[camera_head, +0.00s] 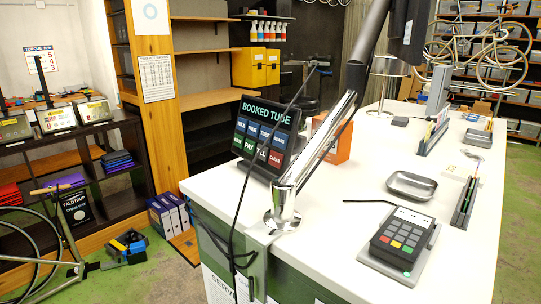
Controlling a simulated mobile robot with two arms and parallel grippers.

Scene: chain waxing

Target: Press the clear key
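A black tilted touchscreen (265,138) headed "BOOKED TUBE" stands at the left end of the white counter (345,215). It shows blue keys, a green "PAY" key (248,145) and a red "CLEAR" key (275,160) at its lower right. A black cable passes in front of the screen, left of the red key. A silver jointed pole stands just right of it; the red key is visible. A card terminal (401,237) with small coloured keys lies nearer on the counter; its key labels are too small to read. Neither of my grippers is in view.
The silver pole (318,142) is clamped at the counter's front left edge. An orange box (334,138) stands behind it. A metal tray (411,185) and a pen holder (465,201) lie to the right. The counter's near middle is clear.

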